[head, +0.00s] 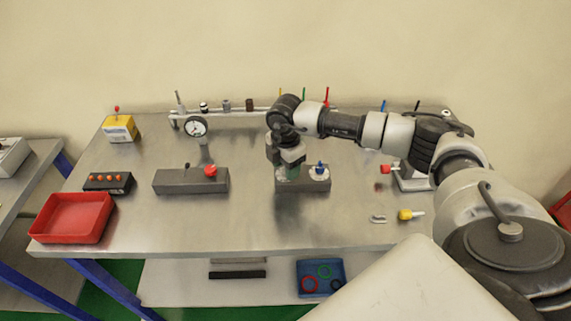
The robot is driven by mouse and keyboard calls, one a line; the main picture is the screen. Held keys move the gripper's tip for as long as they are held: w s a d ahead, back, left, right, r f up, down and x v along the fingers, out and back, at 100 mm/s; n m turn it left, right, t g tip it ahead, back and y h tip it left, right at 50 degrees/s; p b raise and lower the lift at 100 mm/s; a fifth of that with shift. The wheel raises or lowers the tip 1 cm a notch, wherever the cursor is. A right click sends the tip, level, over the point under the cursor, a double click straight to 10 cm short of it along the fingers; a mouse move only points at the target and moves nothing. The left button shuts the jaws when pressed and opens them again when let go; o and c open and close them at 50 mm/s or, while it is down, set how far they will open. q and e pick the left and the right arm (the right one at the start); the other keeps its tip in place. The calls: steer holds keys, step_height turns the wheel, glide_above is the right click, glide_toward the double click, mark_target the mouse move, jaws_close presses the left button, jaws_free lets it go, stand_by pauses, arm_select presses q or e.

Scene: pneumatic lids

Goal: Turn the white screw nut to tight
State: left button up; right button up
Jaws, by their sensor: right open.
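A dark grey block (313,187) stands on the metal table at the middle. On its right part sits a white round piece (319,175) with a blue top; it looks like a nut, but it is too small to be sure. My right gripper (289,172) points down over the left part of the block, left of the white piece. It is open. Something greenish shows between or just under its fingers, and I cannot tell whether they touch it. The gripper hides the block's left part, so a white nut there could be hidden. My left gripper is not in view.
A grey block with a gauge (196,127) and a red knob (210,171) stands to the left. A red tray (73,217) is at the table's left front. A yellow-tipped piece (406,215) lies at front right. The front middle of the table is clear.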

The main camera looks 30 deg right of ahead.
steer(key=shift+c, duration=0.4)
steer(key=c, duration=0.8)
steer(key=shift+c, duration=0.2)
steer(key=n+b, duration=0.2)
steer(key=n, duration=0.2)
steer(key=shift+f+b, duration=0.1)
steer(key=shift+b, duration=0.2)
steer(key=n+b, duration=0.2)
steer(key=n, duration=0.3)
steer(key=shift+n+b, duration=0.4)
steer(key=n+b, duration=0.2)
steer(key=n, duration=0.3)
steer(key=shift+n+b, duration=0.3)
steer(key=shift+b, duration=0.05)
steer(key=shift+n+b, duration=0.9)
steer(key=shift+n, duration=1.3)
steer(key=shift+r, duration=0.2)
